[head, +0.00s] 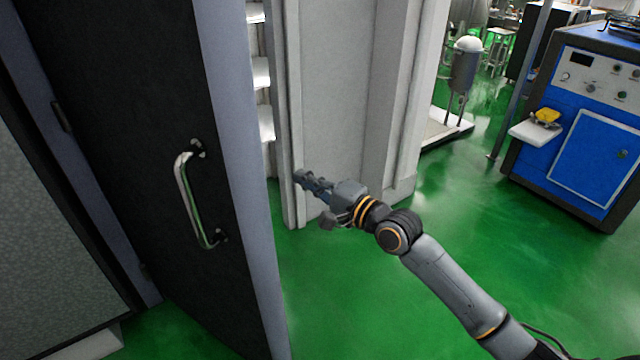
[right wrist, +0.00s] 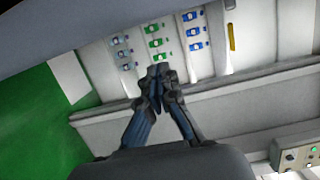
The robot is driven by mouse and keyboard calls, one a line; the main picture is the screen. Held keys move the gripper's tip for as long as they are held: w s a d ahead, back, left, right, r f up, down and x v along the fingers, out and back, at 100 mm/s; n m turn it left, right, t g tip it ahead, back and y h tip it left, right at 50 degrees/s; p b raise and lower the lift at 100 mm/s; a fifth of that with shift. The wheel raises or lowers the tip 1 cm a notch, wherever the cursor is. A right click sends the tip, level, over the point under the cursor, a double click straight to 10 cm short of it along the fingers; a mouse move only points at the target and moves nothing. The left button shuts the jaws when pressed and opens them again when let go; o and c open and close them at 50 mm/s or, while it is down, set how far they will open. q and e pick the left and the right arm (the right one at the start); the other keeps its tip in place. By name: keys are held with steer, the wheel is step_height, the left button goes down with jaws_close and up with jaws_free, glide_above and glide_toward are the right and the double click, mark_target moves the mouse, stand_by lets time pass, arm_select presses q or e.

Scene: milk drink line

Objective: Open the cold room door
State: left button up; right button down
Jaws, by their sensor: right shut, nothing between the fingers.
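The cold room door (head: 130,110) is a dark panel with a grey edge and a metal bar handle (head: 190,200). It stands ajar, with a gap between its edge and the pale door frame (head: 292,120). My right gripper (head: 300,178) is at the frame, to the right of the door's edge and clear of the handle. In the right wrist view its fingers (right wrist: 158,72) are together with nothing between them, pointing toward the shelves inside. My left gripper is not in view.
Shelves (head: 262,75) show through the gap; in the right wrist view they hold several small bottles (right wrist: 155,43). A blue machine (head: 600,150) stands at the right and a metal vessel (head: 464,70) at the back. Green floor between them is free.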

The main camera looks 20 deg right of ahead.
steer(key=a+p, duration=0.1)
steer(key=w+a, duration=0.1)
steer(key=a, duration=0.1)
steer(key=a+p, duration=0.1)
steer(key=a, duration=0.1)
steer(key=shift+w+a+p, duration=0.25)
steer(key=shift+w+p, duration=0.1)
steer(key=shift+w, duration=0.05)
